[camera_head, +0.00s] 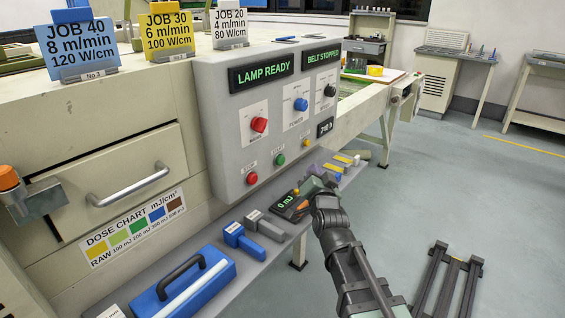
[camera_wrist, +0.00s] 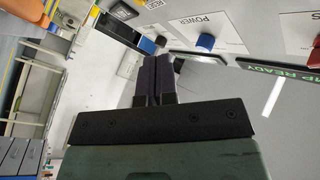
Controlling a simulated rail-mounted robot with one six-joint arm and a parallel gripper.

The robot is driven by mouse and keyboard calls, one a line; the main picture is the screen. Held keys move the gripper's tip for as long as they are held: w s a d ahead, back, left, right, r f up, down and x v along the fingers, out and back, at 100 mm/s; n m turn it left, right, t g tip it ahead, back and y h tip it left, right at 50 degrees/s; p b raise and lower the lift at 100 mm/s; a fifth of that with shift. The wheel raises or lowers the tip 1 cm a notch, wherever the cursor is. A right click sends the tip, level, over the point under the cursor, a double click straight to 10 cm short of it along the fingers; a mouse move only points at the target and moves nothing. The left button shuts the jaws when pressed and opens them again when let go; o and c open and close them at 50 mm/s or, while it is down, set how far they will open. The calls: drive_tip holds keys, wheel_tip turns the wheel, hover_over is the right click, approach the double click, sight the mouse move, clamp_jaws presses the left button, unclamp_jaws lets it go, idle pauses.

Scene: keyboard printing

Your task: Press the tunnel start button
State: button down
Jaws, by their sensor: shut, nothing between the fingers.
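The grey control panel (camera_head: 222,120) carries a green button (camera_head: 279,160) low on its front, between a red button (camera_head: 252,178) and a yellow button (camera_head: 306,143). The small label above the green button seems to read START. My gripper (camera_head: 315,170) is in front of and below the panel's lower right part, right of the green button and apart from it. In the wrist view my gripper's dark fingers (camera_wrist: 158,70) are together and empty. The blue power knob (camera_wrist: 205,41) shows beyond them; the green button is not clearly seen there.
The panel reads LAMP READY (camera_head: 262,73) and BELT STOPPED (camera_head: 322,56). Red (camera_head: 259,124), blue and black (camera_head: 330,90) knobs stick out above the buttons. On the ledge below are a handheld meter (camera_head: 285,202), blue-handled tools (camera_head: 243,240) and a blue case (camera_head: 185,285).

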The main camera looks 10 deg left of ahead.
drive_tip(key=w+a, duration=0.3)
drive_tip(key=a, duration=0.2)
drive_tip(key=shift+w+a, duration=0.2)
drive_tip(key=shift+a, duration=0.2)
idle(1.7)
drive_tip(key=shift+w+a, duration=0.25)
drive_tip(key=shift+a, duration=0.05)
drive_tip(key=shift+w+a, duration=0.25)
drive_tip(key=shift+a, duration=0.2)
idle(0.6)
idle(0.3)
drive_tip(key=shift+s+d, duration=0.5)
drive_tip(key=shift+d, duration=0.25)
drive_tip(key=shift+d, duration=0.1)
drive_tip(key=d, duration=0.1)
drive_tip(key=s+d, duration=0.2)
drive_tip(key=d, duration=0.1)
drive_tip(key=shift+s, duration=0.25)
